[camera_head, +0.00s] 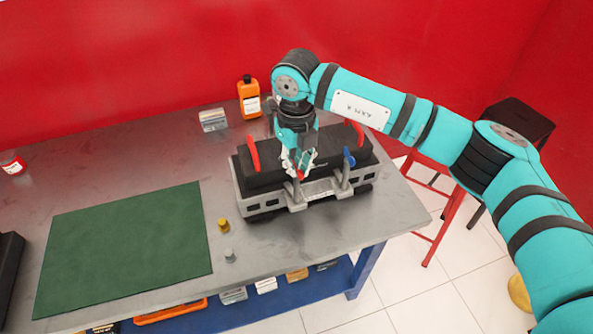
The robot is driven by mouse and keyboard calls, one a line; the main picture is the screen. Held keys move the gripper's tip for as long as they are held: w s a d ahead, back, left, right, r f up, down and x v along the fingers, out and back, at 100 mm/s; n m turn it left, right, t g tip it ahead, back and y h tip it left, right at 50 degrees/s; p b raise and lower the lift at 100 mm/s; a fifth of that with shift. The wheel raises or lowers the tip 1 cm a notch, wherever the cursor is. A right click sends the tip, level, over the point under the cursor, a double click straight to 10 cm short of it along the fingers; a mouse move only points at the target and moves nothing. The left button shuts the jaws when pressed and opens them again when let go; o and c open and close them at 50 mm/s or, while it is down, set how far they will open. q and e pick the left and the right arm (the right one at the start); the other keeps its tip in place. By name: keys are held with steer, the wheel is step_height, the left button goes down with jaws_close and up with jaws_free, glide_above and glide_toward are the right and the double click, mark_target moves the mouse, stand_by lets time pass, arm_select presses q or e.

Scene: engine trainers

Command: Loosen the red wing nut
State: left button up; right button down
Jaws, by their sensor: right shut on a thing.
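The red wing nut (299,175) shows as a small red spot at the front top of the black and grey engine trainer (262,204) on the workbench. My right gripper (299,170) points down over it from above. Its fingers are shut on the red wing nut and cover most of it. A blue wing nut or knob (348,158) stands to the right on the trainer's front. My left gripper is not in view.
Red handles (253,154) rise from the trainer. An orange bottle (249,100) and a small box (213,120) stand behind it. A green mat (130,245) lies left. Yellow (223,225) and grey (230,256) small pieces stand near the front. A dark stool (515,122) is at right.

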steer(key=n+b, duration=0.3)
steer(key=b, duration=0.1)
steer(key=n+b, duration=0.2)
steer(key=shift+f+n, duration=0.3)
steer(key=shift+n+b, duration=0.75)
steer(key=shift+n, duration=0.05)
steer(key=n+b, duration=0.2)
steer(key=n, duration=0.1)
steer(key=shift+r+n, duration=0.1)
steer(key=shift+n, duration=0.3)
steer(key=shift+r+n+b, duration=0.15)
steer(key=shift+n+b, duration=0.6)
steer(key=shift+n, duration=1.35)
steer(key=c, duration=1.5)
jaws_free()
steer(key=shift+r, duration=0.1)
